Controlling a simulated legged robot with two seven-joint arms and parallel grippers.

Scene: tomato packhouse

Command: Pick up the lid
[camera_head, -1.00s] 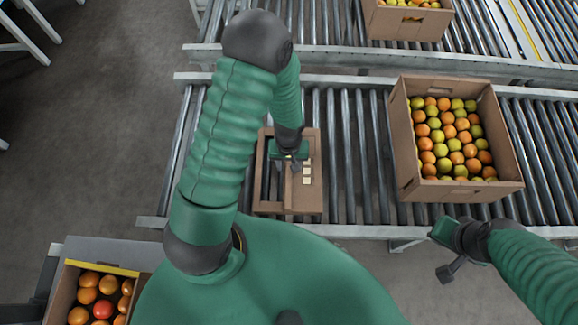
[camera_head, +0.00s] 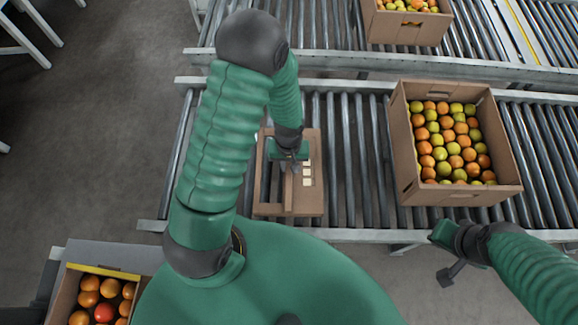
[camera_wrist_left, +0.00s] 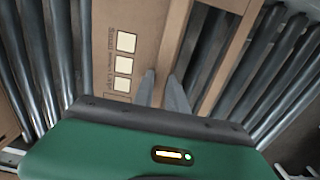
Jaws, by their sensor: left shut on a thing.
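The lid (camera_head: 314,200) is a flat brown cardboard piece on the roller conveyor, in front of my body. It has a raised strip and a row of pale squares. My left gripper (camera_head: 289,168) reaches down onto the lid from above. In the left wrist view, the left gripper's fingers (camera_wrist_left: 162,88) are shut on the lid's raised strip, beside the panel (camera_wrist_left: 146,40) with pale squares and print. The green hand hides part of the lid. My right gripper (camera_head: 443,245) is over the floor by the conveyor's near edge, apart from the lid; its jaws are unclear.
A cardboard box (camera_head: 404,170) full of orange and yellow-green tomatoes stands on the conveyor to the right of the lid. Another box (camera_head: 408,24) is on the far conveyor. A tomato box (camera_head: 63,283) is at lower left. Bare rollers (camera_head: 356,160) lie between lid and box.

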